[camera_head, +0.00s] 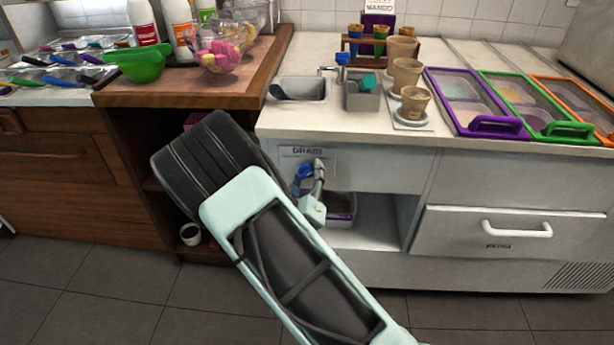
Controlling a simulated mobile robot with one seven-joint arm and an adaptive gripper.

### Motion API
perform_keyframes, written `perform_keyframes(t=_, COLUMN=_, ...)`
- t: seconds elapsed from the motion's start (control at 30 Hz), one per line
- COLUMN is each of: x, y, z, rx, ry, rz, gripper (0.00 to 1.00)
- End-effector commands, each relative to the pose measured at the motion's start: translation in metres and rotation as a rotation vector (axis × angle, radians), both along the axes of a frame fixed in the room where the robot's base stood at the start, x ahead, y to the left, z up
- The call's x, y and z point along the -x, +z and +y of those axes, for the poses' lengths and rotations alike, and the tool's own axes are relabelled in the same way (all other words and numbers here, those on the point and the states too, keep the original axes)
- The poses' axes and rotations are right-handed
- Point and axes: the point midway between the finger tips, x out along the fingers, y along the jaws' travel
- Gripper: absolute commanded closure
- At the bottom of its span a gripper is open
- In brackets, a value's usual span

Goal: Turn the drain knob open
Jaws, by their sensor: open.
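The blue drain knob (302,173) is on the white counter front, just below the label reading DRAIN (307,152). My gripper (314,172) is at the knob, with a grey finger showing close along its right side. My own arm hides the rest of the gripper and part of the knob's surroundings. The gripper is open. I cannot tell whether the finger touches the knob.
Above the knob, the counter has a small sink (298,88) with a faucet and stacked cone cups (411,103). A white-handled drawer (518,230) is farther right.

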Motion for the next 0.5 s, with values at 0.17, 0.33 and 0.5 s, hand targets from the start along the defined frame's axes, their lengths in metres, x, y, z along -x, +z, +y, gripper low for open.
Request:
perform_keyframes(t=0.17, x=0.016, y=-0.001, z=0.001, rx=0.0, ry=0.002, rz=0.002, gripper=0.49)
perform_keyframes(t=0.33, x=0.051, y=-0.001, z=0.003, rx=0.001, ry=0.004, rz=0.004, gripper=0.49)
perform_keyframes(t=0.5, x=0.087, y=-0.001, z=0.004, rx=0.001, ry=0.004, rz=0.004, gripper=0.49)
